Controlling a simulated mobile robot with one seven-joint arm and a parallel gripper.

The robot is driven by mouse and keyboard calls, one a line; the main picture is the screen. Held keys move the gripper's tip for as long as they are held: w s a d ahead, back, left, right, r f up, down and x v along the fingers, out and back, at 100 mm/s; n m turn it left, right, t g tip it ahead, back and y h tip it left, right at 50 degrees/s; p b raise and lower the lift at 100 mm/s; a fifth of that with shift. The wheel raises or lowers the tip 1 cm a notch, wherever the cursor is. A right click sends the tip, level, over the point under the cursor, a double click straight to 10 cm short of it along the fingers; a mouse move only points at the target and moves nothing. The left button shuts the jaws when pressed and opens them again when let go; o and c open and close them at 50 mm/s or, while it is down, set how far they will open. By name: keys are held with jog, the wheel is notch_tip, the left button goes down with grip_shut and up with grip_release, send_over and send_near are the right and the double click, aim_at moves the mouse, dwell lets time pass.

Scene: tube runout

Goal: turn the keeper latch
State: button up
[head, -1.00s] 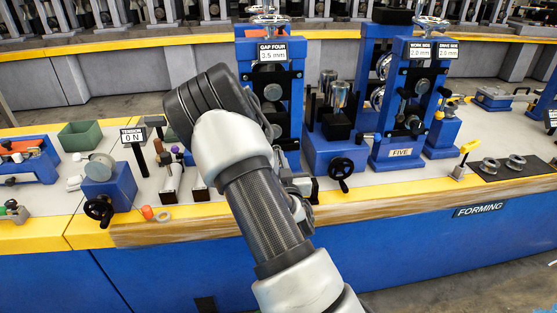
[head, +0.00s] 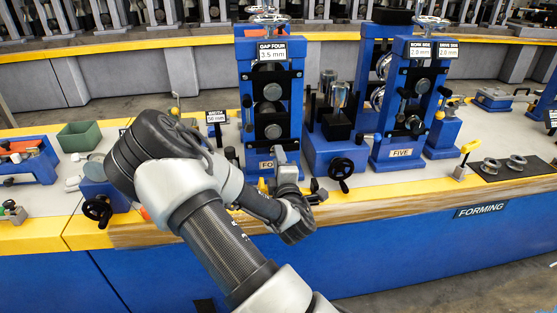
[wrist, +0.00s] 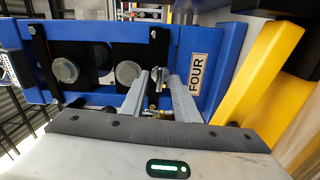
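The blue roll stand marked FOUR (head: 296,95) stands on the bench, and its face fills much of the wrist view (wrist: 225,45). My gripper (wrist: 158,85) points at the lower part of this stand, beside the FOUR label. Its two grey fingers are apart. A small dark and brass-coloured fitting (wrist: 154,100) shows between them; it may be the keeper latch, but I cannot tell for sure. I see no clear contact between fingers and fitting. In the head view my gripper (head: 286,174) is low in front of the stand, its fingertips mostly hidden.
A black handwheel (head: 341,168) is close on the right, with stand FIVE (head: 392,140) beyond it. A yellow bar (wrist: 262,75) lies at the right of the wrist view. Another handwheel (head: 98,209) is at the left.

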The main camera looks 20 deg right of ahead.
jog(key=v, duration=0.6)
dwell(0.5)
jog(key=shift+s, duration=0.1)
